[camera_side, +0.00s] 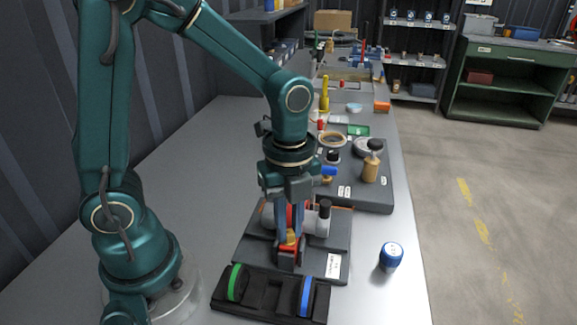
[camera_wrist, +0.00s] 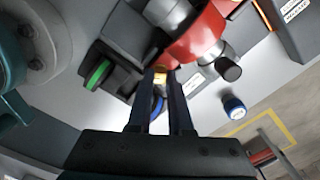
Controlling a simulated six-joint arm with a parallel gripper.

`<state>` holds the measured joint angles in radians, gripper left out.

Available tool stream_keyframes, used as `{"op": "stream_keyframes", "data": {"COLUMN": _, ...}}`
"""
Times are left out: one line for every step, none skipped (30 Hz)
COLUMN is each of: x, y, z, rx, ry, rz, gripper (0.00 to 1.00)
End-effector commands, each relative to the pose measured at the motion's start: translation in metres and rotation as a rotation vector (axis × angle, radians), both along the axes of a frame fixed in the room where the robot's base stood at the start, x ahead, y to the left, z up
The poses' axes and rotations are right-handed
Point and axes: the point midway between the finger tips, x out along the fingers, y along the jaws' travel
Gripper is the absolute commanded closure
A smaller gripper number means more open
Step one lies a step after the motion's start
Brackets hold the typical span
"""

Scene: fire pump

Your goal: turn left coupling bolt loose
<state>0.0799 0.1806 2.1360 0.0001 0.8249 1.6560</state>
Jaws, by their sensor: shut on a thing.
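The yellow coupling bolt (camera_side: 290,237) sits on the red part of the pump (camera_side: 289,254) at the front of a dark base plate (camera_side: 258,253). My gripper (camera_side: 291,232) points down from above with its fingers shut on the bolt. In the wrist view the bolt (camera_wrist: 160,77) shows between the tips of my two dark fingers (camera_wrist: 163,82), beside the red pump body (camera_wrist: 200,38) and its grey cylinder (camera_wrist: 166,12). The fingers hide part of the bolt. I cannot tell how far the bolt is turned.
A black holder with a green disc (camera_side: 235,282) and a blue disc (camera_side: 306,296) lies just in front. A blue jar (camera_side: 391,257) stands to the right near the table edge. Behind is a grey tray (camera_side: 378,198) with several tools and parts. The table at left is clear.

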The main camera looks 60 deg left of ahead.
Motion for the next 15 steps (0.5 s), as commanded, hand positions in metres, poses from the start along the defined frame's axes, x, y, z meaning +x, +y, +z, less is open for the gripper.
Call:
{"op": "stream_keyframes", "data": {"x": 0.0002, "y": 0.0000, "z": 0.0002, "rx": 0.000, "ry": -0.001, "rz": 0.019, "gripper": 1.00}}
{"op": "stream_keyframes", "data": {"x": 0.0002, "y": 0.0000, "z": 0.0001, "rx": 0.000, "ry": -0.001, "rz": 0.034, "gripper": 1.00}}
{"op": "stream_keyframes", "data": {"x": 0.0002, "y": 0.0000, "z": 0.0001, "rx": 0.000, "ry": -0.001, "rz": 0.056, "gripper": 1.00}}
{"op": "stream_keyframes", "data": {"x": 0.0002, "y": 0.0000, "z": 0.0001, "rx": 0.000, "ry": -0.001, "rz": 0.075, "gripper": 1.00}}
{"op": "stream_keyframes", "data": {"x": 0.0002, "y": 0.0000, "z": 0.0001, "rx": 0.000, "ry": -0.001, "rz": 0.095, "gripper": 1.00}}
{"op": "stream_keyframes", "data": {"x": 0.0002, "y": 0.0000, "z": 0.0001, "rx": 0.000, "ry": -0.001, "rz": 0.124, "gripper": 1.00}}
{"op": "stream_keyframes", "data": {"x": 0.0002, "y": 0.0000, "z": 0.0001, "rx": 0.000, "ry": -0.001, "rz": 0.148, "gripper": 1.00}}
{"op": "stream_keyframes", "data": {"x": 0.0002, "y": 0.0000, "z": 0.0001, "rx": 0.000, "ry": -0.001, "rz": 0.174, "gripper": 1.00}}
{"op": "stream_keyframes", "data": {"x": 0.0002, "y": 0.0000, "z": 0.0001, "rx": 0.000, "ry": -0.001, "rz": 0.209, "gripper": 1.00}}
{"op": "stream_keyframes", "data": {"x": 0.0002, "y": 0.0000, "z": 0.0001, "rx": 0.000, "ry": -0.001, "rz": 0.236, "gripper": 1.00}}
{"op": "stream_keyframes", "data": {"x": 0.0002, "y": 0.0000, "z": 0.0001, "rx": 0.000, "ry": -0.001, "rz": 0.264, "gripper": 1.00}}
{"op": "stream_keyframes", "data": {"x": 0.0002, "y": 0.0000, "z": 0.0000, "rx": 0.000, "ry": -0.001, "rz": 0.302, "gripper": 1.00}}
{"op": "stream_keyframes", "data": {"x": 0.0002, "y": 0.0000, "z": 0.0000, "rx": 0.000, "ry": -0.001, "rz": 0.331, "gripper": 1.00}}
{"op": "stream_keyframes", "data": {"x": 0.0002, "y": 0.0000, "z": 0.0000, "rx": 0.000, "ry": -0.001, "rz": 0.359, "gripper": 1.00}}
{"op": "stream_keyframes", "data": {"x": 0.0002, "y": 0.0000, "z": 0.0000, "rx": 0.000, "ry": -0.001, "rz": 0.398, "gripper": 1.00}}
